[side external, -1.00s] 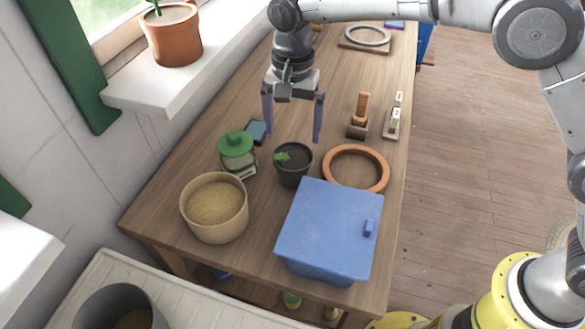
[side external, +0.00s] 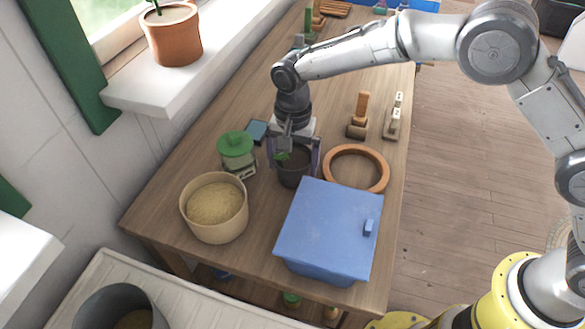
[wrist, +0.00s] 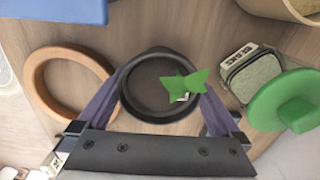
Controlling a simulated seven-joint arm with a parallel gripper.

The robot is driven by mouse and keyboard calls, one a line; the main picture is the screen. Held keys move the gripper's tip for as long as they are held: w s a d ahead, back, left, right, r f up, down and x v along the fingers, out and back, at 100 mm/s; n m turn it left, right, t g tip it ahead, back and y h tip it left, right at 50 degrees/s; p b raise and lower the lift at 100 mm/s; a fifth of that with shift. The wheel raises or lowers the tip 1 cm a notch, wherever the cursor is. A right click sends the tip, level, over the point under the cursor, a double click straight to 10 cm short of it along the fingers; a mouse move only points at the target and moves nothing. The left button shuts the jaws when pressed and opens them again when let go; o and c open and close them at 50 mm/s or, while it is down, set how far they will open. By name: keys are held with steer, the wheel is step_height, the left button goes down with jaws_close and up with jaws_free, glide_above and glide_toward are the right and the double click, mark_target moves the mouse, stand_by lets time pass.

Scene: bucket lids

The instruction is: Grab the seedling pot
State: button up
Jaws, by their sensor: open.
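The seedling pot (side external: 291,176) is a small dark pot with a green seedling, standing on the wooden table. In the wrist view its dark round rim (wrist: 128,107) and the green leaves (wrist: 184,83) show between the fingers. My gripper (side external: 293,165) is open and lowered over the pot, with one finger on either side of it. In the wrist view the two purple fingers of my gripper (wrist: 160,98) flank the rim. I cannot tell whether they touch the pot.
A terracotta ring (side external: 327,168) lies right of the pot, and a blue lidded bin (side external: 330,230) stands in front.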

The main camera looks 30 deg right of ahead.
steer(key=c, duration=1.2)
steer(key=shift+r, duration=0.1)
steer(key=shift+r, duration=0.1)
